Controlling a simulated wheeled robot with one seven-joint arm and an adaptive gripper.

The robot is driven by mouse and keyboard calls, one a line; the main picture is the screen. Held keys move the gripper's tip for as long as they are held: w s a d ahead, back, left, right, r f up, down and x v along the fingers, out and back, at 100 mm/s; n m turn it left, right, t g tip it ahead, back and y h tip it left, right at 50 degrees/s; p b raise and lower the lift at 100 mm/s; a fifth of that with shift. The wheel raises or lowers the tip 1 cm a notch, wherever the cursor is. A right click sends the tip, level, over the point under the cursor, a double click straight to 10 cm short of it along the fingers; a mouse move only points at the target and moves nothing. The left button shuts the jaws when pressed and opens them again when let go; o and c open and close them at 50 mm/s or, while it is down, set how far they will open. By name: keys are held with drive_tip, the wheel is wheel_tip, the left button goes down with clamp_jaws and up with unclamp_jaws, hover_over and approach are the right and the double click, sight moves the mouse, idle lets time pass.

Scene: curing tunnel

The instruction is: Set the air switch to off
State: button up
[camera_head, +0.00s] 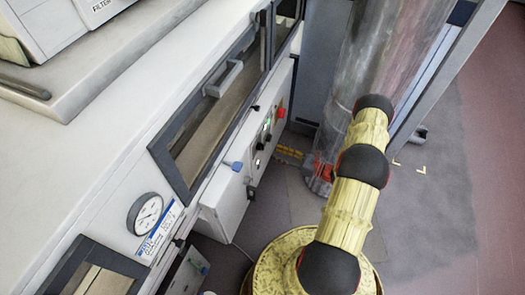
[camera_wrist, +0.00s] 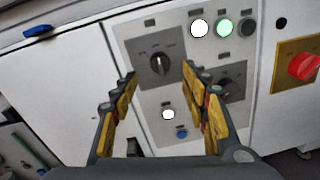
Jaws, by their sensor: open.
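In the wrist view my gripper (camera_wrist: 160,73) is open, with one finger on each side of a dark square plate that carries a black rotary switch (camera_wrist: 158,64). The knob shows between the fingertips, and nothing is held. A second black rotary switch (camera_wrist: 226,86) sits to the right, partly behind the right finger. Labels are too small to read, so I cannot tell which is the air switch. The control panel (camera_wrist: 186,100) also shows small in the head view (camera_head: 266,127), where my gripper is not visible.
White, green and dark round buttons (camera_wrist: 224,27) line the panel top. A red knob (camera_wrist: 303,67) on a yellow plate is at right. A white lamp (camera_wrist: 168,114) and blue button (camera_wrist: 182,133) sit below. A gauge (camera_head: 146,213) and blue latch (camera_head: 236,166) are on the machine front.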

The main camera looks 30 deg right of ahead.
sight(261, 148)
drive_tip(key=b+x, duration=0.1)
drive_tip(key=x, duration=0.6)
drive_tip(key=shift+a, duration=0.2)
drive_tip(key=shift+c, duration=0.6)
drive_tip(key=c, duration=1)
drive_tip(key=shift+f, duration=0.1)
drive_tip(key=shift+c, duration=0.2)
drive_tip(key=n+b, duration=0.2)
drive_tip(key=n, duration=0.3)
drive_tip(key=shift+a+f+n+y, duration=0.1)
drive_tip(key=shift+n+y, duration=0.2)
drive_tip(key=shift+n+b, duration=1)
drive_tip(key=shift+n, duration=1.3)
drive_tip(key=o, duration=1.2)
drive_tip(key=shift+c, duration=0.2)
